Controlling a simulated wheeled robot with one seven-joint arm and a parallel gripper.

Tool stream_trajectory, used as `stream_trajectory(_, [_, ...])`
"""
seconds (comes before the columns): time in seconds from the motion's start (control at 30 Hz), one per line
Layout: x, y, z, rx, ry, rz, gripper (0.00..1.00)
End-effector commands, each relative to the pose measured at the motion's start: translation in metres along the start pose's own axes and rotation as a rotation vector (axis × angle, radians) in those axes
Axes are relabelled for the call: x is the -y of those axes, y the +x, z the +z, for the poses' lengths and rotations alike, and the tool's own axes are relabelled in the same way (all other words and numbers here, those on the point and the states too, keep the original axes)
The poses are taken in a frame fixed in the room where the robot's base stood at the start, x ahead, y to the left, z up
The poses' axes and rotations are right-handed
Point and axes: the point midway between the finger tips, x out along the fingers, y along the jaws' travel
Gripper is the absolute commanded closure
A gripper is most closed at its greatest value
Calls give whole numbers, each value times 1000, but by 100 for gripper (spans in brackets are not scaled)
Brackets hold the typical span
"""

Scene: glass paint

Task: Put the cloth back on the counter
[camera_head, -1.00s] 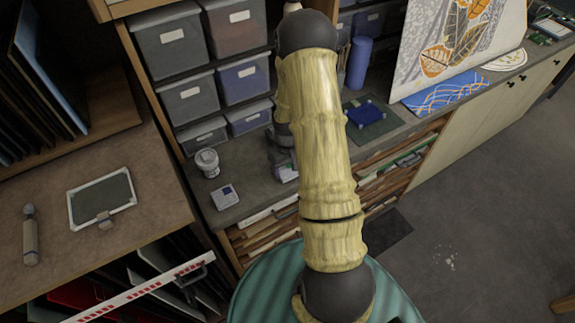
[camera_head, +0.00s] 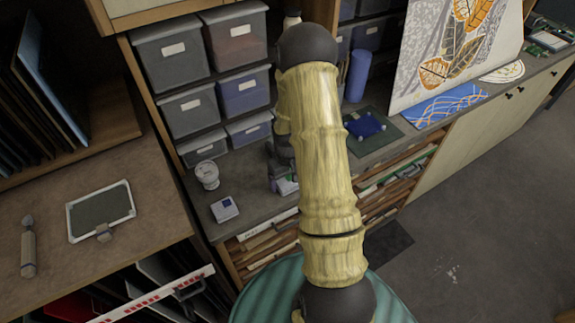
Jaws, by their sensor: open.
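A small blue item (camera_head: 366,125), which looks like a folded or bunched cloth with pale spots at its corners, lies on a dark green mat (camera_head: 378,140) on the counter (camera_head: 240,185), right of my arm. My gripper (camera_head: 281,168) is low over the counter, left of my forearm and partly hidden by it. It is open, and I see no cloth in it. A small pale and purple object shows just below it; I cannot tell whether they touch. The gripper is apart from the blue item.
A white tub (camera_head: 207,174) and a small white box (camera_head: 225,209) stand left of my gripper. Grey bins (camera_head: 171,46) fill the shelves behind. A blue cylinder (camera_head: 359,73) stands at the back. A leaf-print panel (camera_head: 455,50) and blue patterned sheet (camera_head: 445,105) are to the right.

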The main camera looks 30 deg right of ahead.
Motion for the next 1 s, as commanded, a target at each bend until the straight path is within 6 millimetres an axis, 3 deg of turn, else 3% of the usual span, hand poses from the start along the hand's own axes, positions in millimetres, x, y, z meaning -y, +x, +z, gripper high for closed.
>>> stream_trajectory(0.7, [0, -98, 0, -4, 0, 2, 15])
stream_trajectory(1.0, [0, -114, 0, 0, 0, 0, 15])
